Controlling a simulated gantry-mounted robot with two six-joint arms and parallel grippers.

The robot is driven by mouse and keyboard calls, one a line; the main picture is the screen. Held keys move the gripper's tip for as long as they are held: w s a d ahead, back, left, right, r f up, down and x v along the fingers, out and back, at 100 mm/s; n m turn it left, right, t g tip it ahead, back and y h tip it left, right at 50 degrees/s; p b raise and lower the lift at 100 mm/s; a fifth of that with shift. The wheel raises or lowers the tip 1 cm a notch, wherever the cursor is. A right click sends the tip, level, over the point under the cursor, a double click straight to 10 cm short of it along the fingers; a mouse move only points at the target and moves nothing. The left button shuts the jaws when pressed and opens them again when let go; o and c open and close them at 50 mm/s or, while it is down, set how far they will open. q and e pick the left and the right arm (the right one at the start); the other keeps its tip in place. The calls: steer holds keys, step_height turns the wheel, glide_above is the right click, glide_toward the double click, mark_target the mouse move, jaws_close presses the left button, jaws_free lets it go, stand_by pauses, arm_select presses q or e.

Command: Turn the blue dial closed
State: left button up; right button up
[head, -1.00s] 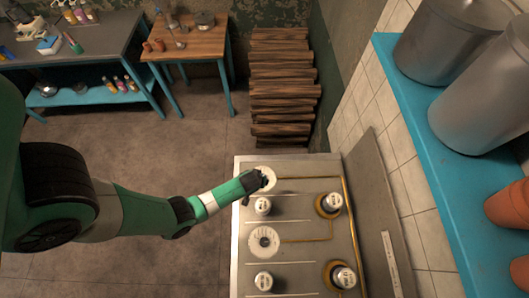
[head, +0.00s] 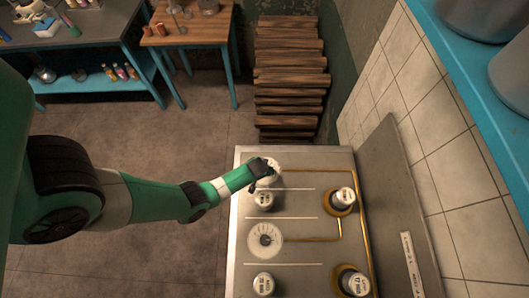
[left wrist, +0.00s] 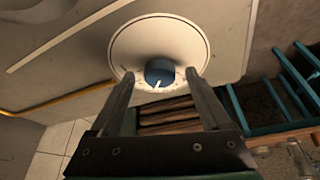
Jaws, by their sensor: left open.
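The blue dial (left wrist: 159,71) sits at the centre of a round white plate (left wrist: 158,38) in the left wrist view. A white pointer mark shows on its lower edge. My left gripper (left wrist: 158,80) is open, with one finger on each side of the dial; I cannot tell whether they touch it. In the head view my left gripper (head: 266,169) is over the white plate (head: 273,179) at the top of the grey panel (head: 295,158) and hides the dial. My right gripper is not in view.
A second white dial plate (head: 264,239) and several white-capped knobs (head: 264,200) are on the panel. A brass pipe (head: 356,238) runs along its right side. Stacked wooden slats (head: 290,75) stand behind. Open floor (head: 200,115) lies to the left.

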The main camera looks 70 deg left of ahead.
arm_select(q)
jaws_close()
steer(key=shift+m, duration=0.4)
steer(key=shift+s+m+t+h+p, duration=0.1)
steer(key=shift+m+t+h+p, duration=0.25)
steer(key=shift+m, duration=0.35)
steer(key=shift+a+m+t+h, duration=0.15)
steer(key=shift+m+t+h, duration=0.2)
steer(key=shift+m, duration=0.85)
steer(key=shift+s+a+m+h, duration=0.1)
steer(key=shift+m+h, duration=0.3)
steer(key=shift+m, duration=0.8)
steer(key=shift+a+m+t+h+b, duration=0.1)
steer(key=shift+m+t+h+b, duration=0.35)
steer(key=shift+m, duration=1.05)
steer(key=shift+g, duration=0.25)
